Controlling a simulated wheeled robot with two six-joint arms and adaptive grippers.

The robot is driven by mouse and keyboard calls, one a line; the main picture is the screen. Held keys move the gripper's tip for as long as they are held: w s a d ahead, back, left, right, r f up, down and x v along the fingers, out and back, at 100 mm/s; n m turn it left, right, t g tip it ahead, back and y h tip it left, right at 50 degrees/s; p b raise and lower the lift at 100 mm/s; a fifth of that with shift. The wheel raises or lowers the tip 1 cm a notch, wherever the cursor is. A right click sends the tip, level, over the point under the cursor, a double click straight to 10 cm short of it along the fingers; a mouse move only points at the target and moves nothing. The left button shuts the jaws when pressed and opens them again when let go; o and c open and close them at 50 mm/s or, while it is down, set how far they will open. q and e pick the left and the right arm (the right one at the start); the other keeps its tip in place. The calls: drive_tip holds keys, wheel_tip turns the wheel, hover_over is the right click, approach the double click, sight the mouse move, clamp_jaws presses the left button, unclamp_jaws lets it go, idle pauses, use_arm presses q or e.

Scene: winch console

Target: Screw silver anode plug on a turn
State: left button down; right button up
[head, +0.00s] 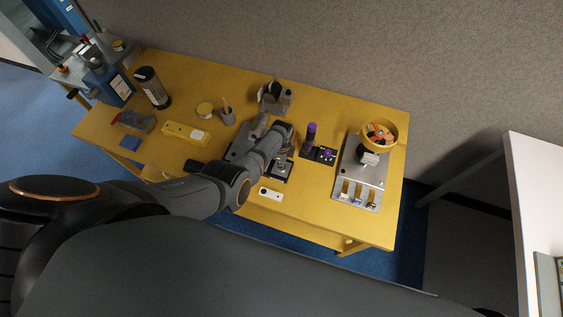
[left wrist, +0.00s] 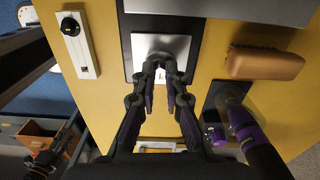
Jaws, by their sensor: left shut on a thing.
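My left arm reaches over the yellow table in the head view, and its gripper (head: 281,160) points down at a dark plate with a bright square fitting (head: 279,172). In the left wrist view the left gripper (left wrist: 161,66) is shut at the near edge of that bright silver square (left wrist: 180,44), its two fingertips close together on a small silver thing, which I take for the silver anode plug. The fingers hide most of it, so I cannot tell its thread or how deep it sits. My right gripper shows in neither view.
Beside the square in the left wrist view are a white strip with a black knob (left wrist: 71,27), a brown block (left wrist: 264,64) and purple-topped parts (left wrist: 241,117). In the head view a grey panel (head: 352,170) and a yellow bowl (head: 394,129) stand right. A yellow box (head: 184,133) lies left.

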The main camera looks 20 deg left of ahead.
use_arm(q)
drive_tip(key=shift+s, duration=0.1)
drive_tip(key=m, duration=0.5)
drive_tip(key=shift+f+m, duration=0.1)
drive_tip(key=shift+m, duration=0.2)
drive_tip(key=c, duration=1.3)
unclamp_jaws()
drive_tip(key=shift+c, duration=0.2)
drive_tip(key=shift+r, duration=3.6)
